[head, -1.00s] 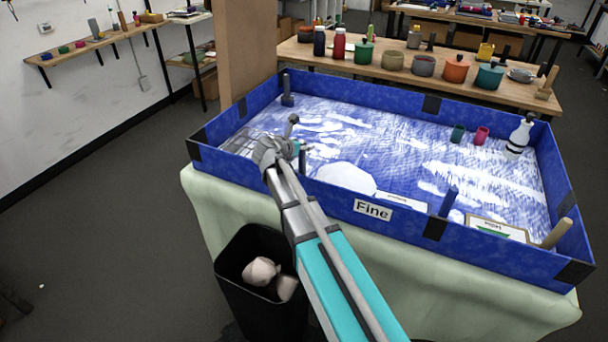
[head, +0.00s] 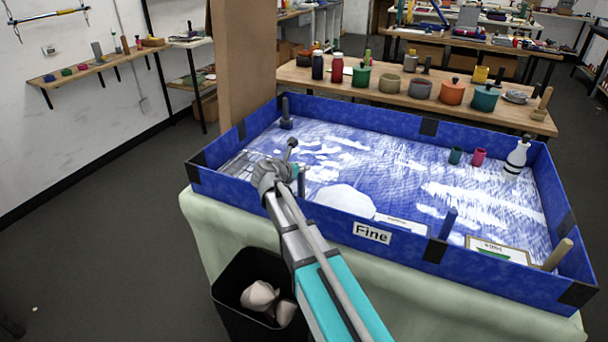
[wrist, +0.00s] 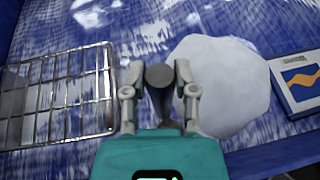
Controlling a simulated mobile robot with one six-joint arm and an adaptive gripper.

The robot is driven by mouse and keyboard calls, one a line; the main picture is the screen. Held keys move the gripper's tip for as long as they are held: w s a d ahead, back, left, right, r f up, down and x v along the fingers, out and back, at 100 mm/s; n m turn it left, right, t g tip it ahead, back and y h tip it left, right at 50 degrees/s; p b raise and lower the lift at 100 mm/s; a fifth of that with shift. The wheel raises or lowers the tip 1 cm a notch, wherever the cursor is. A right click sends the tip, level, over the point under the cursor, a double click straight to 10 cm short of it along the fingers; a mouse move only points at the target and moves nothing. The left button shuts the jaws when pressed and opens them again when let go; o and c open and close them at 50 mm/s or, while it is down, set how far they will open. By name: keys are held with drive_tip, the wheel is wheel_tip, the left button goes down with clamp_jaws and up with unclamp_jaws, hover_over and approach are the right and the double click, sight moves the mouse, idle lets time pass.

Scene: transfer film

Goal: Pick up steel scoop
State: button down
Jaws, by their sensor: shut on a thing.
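My gripper (head: 287,163) is over the left part of the blue-walled tray (head: 330,215). It is shut on the steel scoop (head: 292,143), a grey piece with a round end that sticks up from the fingers. In the wrist view the round grey end of the scoop (wrist: 159,76) sits between the two fingers of my gripper (wrist: 159,90), with its shaft running down between them. The rest of the scoop is hidden, and I cannot tell whether it touches the tray floor.
A wire rack (wrist: 62,98) lies left of my gripper. A white rounded patch (wrist: 222,85) and a card (wrist: 298,80) lie to the right. A white bottle (head: 517,158) and two small cups stand at the far right. A black bin (head: 235,312) stands in front.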

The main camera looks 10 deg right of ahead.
drive_tip(key=shift+r+p, duration=4.85)
drive_tip(key=shift+r, duration=0.15)
drive_tip(key=shift+r, duration=0.15)
wheel_tip(320, 180, up, 18)
drive_tip(key=p, duration=1.8)
drive_tip(key=shift+f, duration=0.25)
